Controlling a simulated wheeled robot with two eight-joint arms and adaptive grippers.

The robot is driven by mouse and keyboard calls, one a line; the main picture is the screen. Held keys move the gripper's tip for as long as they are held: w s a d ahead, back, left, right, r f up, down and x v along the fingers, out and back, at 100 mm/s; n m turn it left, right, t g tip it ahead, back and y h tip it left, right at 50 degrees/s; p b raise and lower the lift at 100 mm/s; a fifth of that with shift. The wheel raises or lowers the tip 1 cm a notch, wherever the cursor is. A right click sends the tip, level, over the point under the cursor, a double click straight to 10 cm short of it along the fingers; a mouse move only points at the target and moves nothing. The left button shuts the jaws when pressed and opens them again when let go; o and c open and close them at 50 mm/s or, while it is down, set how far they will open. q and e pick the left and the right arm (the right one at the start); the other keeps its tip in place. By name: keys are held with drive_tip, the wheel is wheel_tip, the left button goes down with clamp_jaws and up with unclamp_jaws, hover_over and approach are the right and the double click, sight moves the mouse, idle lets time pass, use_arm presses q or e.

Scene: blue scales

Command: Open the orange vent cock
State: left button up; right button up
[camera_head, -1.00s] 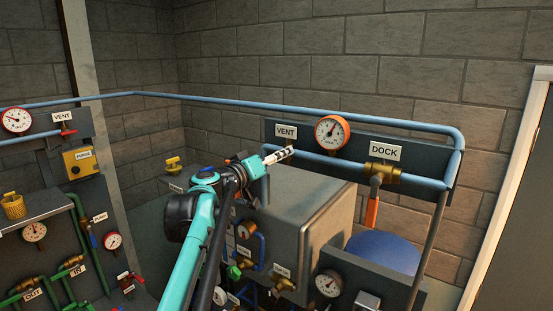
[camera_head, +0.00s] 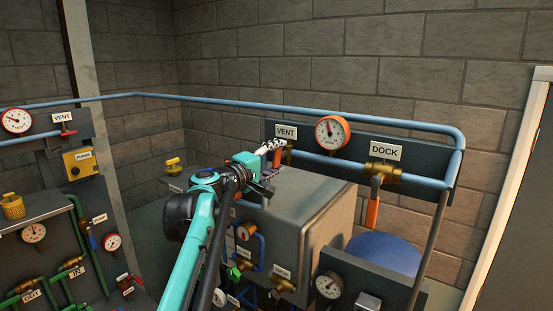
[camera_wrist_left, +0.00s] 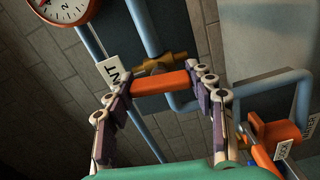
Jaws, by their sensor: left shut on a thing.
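The orange vent cock handle (camera_wrist_left: 160,83) lies between the two fingers of my left gripper (camera_wrist_left: 165,87) in the left wrist view, roughly crosswise to the blue pipe. Its brass body (camera_wrist_left: 164,63) sits just behind it on that pipe. In the head view my left gripper (camera_head: 271,147) is at the cock just below the VENT label (camera_head: 286,132). Only a sliver of orange handle (camera_head: 277,157) shows there; the fingers hide most of the cock. My left gripper is shut on the handle. My right gripper is not in view.
An orange-rimmed gauge (camera_head: 332,131) is right of the VENT label. Further right, the DOCK valve (camera_head: 382,173) has an orange handle (camera_head: 372,210) hanging down. A grey metal box (camera_head: 290,205) stands below my gripper. A blue pipe (camera_head: 230,101) runs along the wall.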

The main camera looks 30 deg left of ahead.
use_arm(q)
drive_tip(key=shift+n, duration=0.9)
drive_tip(key=o, duration=1.2)
drive_tip(key=shift+a, duration=0.1)
drive_tip(key=s, duration=0.8)
drive_tip(key=s+a, duration=0.1)
drive_tip(key=s, duration=0.3)
